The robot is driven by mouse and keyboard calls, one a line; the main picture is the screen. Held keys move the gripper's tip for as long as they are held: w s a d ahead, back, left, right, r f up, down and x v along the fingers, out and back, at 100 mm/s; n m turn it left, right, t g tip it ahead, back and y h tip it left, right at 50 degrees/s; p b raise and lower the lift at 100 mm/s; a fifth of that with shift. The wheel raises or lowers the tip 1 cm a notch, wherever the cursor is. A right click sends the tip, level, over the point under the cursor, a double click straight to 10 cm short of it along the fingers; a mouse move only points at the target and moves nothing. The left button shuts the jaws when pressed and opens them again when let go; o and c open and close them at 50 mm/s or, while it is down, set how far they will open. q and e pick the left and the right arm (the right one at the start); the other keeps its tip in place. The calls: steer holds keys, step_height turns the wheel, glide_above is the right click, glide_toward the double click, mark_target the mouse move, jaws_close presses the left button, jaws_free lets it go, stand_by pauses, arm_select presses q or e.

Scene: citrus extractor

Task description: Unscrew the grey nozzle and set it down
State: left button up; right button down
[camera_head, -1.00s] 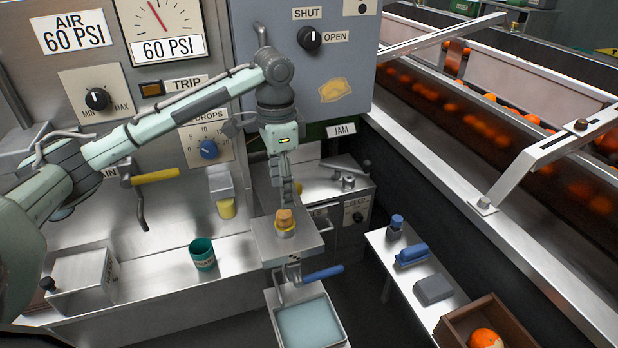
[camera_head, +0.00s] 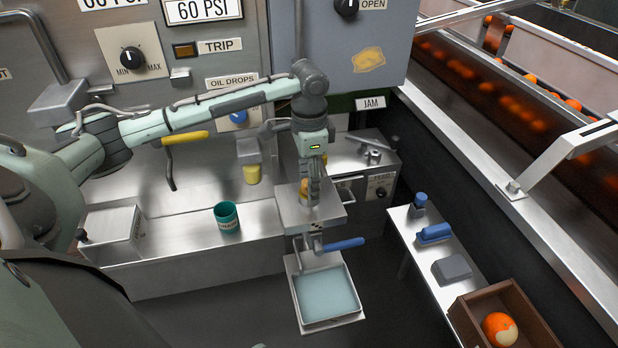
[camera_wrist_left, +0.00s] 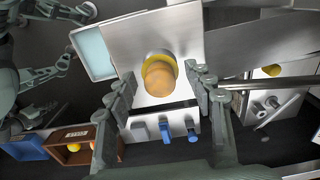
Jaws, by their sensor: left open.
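A tan-orange rounded piece in a yellow ring (camera_wrist_left: 160,75) stands on a square metal plate (camera_wrist_left: 215,15). In the head view the plate (camera_head: 297,222) is mid-picture, and the piece (camera_head: 304,187) is partly hidden by my gripper. My left gripper (camera_head: 314,195) hangs over the plate. In the wrist view its open fingers (camera_wrist_left: 162,90) lie either side of the piece, apart from it. Small grey fittings (camera_head: 374,154) sit on the steel unit under the JAM label; I cannot tell whether one is the grey nozzle. My right gripper may be the grey-green part (camera_wrist_left: 70,62) at the left of the wrist view.
A blue-handled clamp (camera_head: 340,244) and a tray with a pale blue inside (camera_head: 296,298) are below the plate. A teal cup (camera_head: 228,218) stands on the left counter. A side bench (camera_head: 408,232) holds blue and grey items. A wooden crate (camera_head: 462,318) holds an orange fruit.

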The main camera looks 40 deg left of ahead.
arm_select(q)
jaws_close()
steer(key=n, duration=0.5)
steer(key=shift+n, duration=0.3)
steer(key=n, duration=0.6)
steer(key=shift+r+n, duration=0.1)
steer(key=shift+n, duration=0.2)
steer(key=shift+c, duration=1.6)
jaws_free()
steer(key=m, duration=1.2)
